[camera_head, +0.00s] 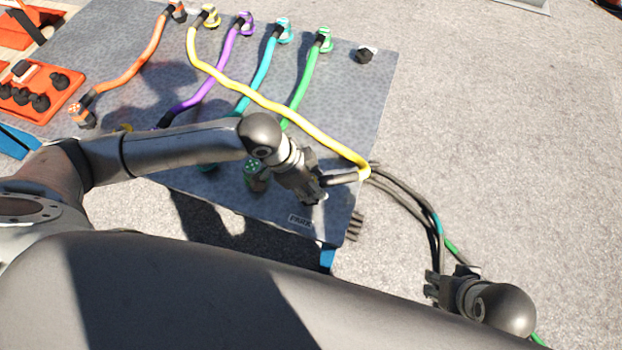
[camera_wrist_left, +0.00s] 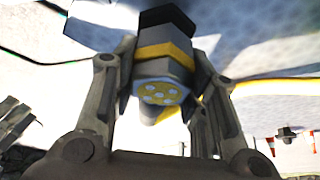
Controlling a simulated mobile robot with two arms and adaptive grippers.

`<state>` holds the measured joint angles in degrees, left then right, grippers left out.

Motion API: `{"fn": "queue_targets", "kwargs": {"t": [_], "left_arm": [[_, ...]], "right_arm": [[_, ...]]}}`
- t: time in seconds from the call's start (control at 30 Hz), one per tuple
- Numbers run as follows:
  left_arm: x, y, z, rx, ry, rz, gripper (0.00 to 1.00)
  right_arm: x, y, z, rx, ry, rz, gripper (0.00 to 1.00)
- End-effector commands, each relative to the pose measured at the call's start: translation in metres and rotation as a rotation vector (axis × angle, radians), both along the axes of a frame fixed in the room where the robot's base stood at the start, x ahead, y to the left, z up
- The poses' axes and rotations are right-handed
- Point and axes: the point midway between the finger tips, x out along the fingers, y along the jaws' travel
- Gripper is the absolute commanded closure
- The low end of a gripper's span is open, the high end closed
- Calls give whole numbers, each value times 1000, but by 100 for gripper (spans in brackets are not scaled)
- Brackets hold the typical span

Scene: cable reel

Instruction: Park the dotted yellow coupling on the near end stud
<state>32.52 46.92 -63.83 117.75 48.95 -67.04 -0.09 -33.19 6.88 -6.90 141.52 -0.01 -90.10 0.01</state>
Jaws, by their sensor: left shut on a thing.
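The yellow cable (camera_head: 297,115) runs across the grey mat from a yellow end at the back to a dark sleeve by my left gripper (camera_head: 318,192). That gripper is shut on the dotted yellow coupling (camera_wrist_left: 163,92), a grey hexagonal body with a yellow band and a yellow face with pale dots in the left wrist view. In the head view the gripper hides the coupling, above the mat's near right part by the PARK label (camera_head: 300,220). I cannot make out a near end stud. My right gripper (camera_head: 433,287) is beside dark cables at lower right; its jaws are unclear.
A black stud-like piece (camera_head: 366,54) stands at the mat's far right corner. Orange, purple, teal and green cables lie across the mat (camera_head: 375,90). A green dotted coupling (camera_head: 254,172) is left of my left gripper. Dark cables (camera_head: 405,190) curve off the right edge. An orange tray (camera_head: 62,82) stands left.

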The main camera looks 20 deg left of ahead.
Motion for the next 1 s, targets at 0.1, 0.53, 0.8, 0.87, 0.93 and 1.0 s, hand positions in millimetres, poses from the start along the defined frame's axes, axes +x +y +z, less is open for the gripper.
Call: {"fn": "queue_targets", "kwargs": {"t": [0.1, 0.53, 0.8, 0.87, 0.93, 1.0], "left_arm": [[0, 0, 1, -1, 0, 0, 88], [0, -1, -6, -3, -1, 0, 88], [0, -1, -8, -3, -1, 0, 40], [0, -1, -8, -2, 0, 0, 34], [0, -1, -8, -2, 0, 0, 34], [0, -1, -8, -1, 0, 0, 34]], "right_arm": [[0, 0, 2, 0, 0, 0, 60], [0, 0, 0, -1, 2, 1, 60], [0, 0, 2, 0, 0, 0, 60], [0, 0, 2, 0, -1, 0, 60], [0, 0, 2, 0, -1, 0, 60], [0, 0, 2, 0, -1, 0, 60]]}}
